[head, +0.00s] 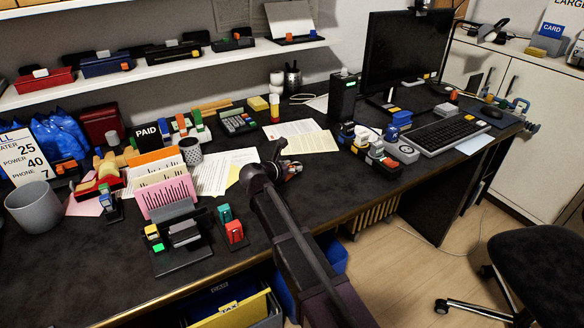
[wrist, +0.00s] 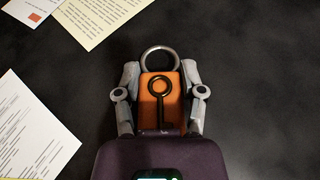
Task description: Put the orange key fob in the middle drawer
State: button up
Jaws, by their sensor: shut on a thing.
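My gripper (head: 284,172) is over the dark desk top, near its middle, in the head view. In the wrist view its two grey fingers (wrist: 160,82) are shut on the sides of the orange key fob (wrist: 174,107). The fob has a dark key shape on its face and a metal ring at its far end. In the head view the fob is mostly hidden by my arm. An open drawer (head: 270,318) with a yellow TAX label shows under the desk's front edge at the bottom. I cannot tell which drawer of the stack it is.
Papers (head: 302,137) lie behind my gripper. A card holder (head: 165,190) and black organiser (head: 183,257) stand to the left. A monitor (head: 405,50), keyboard (head: 437,134) and several small items are at right. A blue bin (head: 333,258) is below the desk edge.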

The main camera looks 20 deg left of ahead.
jog(key=shift+f, duration=0.15)
jog(key=o, duration=1.1)
jog(key=shift+o, duration=0.2)
jog(key=shift+r, duration=0.25)
jog(key=p+v, duration=0.4)
jog(key=v, duration=0.6)
jog(key=shift+s+r, duration=0.15)
jog(key=shift+s, duration=0.05)
jog(key=shift+p+v, duration=0.4)
jog(key=shift+v, duration=0.35)
